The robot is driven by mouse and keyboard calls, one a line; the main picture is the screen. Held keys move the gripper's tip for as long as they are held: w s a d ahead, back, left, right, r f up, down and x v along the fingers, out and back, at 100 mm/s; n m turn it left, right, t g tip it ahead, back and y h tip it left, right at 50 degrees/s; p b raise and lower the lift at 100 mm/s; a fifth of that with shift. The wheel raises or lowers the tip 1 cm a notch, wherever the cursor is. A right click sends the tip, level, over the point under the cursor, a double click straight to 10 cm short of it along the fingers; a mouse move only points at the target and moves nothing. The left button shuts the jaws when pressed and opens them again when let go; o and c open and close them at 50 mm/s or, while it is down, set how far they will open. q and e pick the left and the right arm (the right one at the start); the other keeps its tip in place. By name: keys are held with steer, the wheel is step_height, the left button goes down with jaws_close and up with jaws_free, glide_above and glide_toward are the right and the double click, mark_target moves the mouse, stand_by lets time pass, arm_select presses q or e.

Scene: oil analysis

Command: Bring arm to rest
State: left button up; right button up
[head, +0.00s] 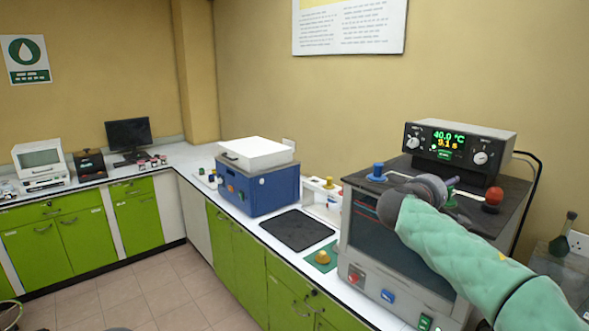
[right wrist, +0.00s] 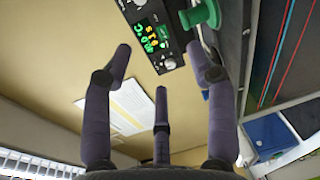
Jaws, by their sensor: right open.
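My right arm comes in from the lower right in the head view, in a pale green sleeve. My right gripper (head: 432,187) is at the front of the grey viscosity-bath-like machine (head: 385,245), close to its top. In the right wrist view its purple-grey fingers (right wrist: 160,75) are spread apart with nothing between them. A green knob (right wrist: 204,14) shows beyond the fingertips; I cannot tell whether a finger touches it. The control box (head: 455,143) on the machine reads 40.0 °C and 9.1 s. My left gripper is not in view.
On the machine's top are a blue knob (head: 377,172) and a red knob (head: 493,197). A blue box with a white lid (head: 262,190) and a black mat (head: 297,230) are on the counter to the left. A dark flask (head: 562,240) stands at the far right.

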steer(key=w+a+f+n+g+y, duration=0.1)
steer(key=w+a+f+y, duration=0.15)
steer(key=f, duration=0.95)
steer(key=w+a+f+n+g+y, duration=0.1)
steer(key=w+a+f+y, duration=0.2)
steer(key=f, duration=0.8)
steer(key=s+a+f+g+y, duration=0.2)
steer(key=s+a+f, duration=0.15)
steer(key=f, duration=0.65)
steer(key=s+a+f+g+y, duration=0.1)
steer(key=s+a+f+y, duration=0.25)
steer(key=f, duration=0.75)
steer(key=s+a+f+m+g+y, duration=0.25)
steer(key=s+a+f, duration=0.25)
steer(key=s+f, duration=0.4)
steer(key=s+a+f+m+g+y, duration=0.25)
steer(key=s+a+f, duration=0.35)
steer(key=f, duration=0.4)
steer(key=s+f+m, duration=0.4)
steer(key=s+m, duration=0.1)
steer(key=s, duration=0.5)
steer(key=s+f+m+g, duration=0.1)
steer(key=s+f+m, duration=0.4)
steer(key=s, duration=0.4)
steer(key=shift+s+a, duration=0.35)
steer(key=shift+s, duration=0.05)
steer(key=shift+r, duration=0.1)
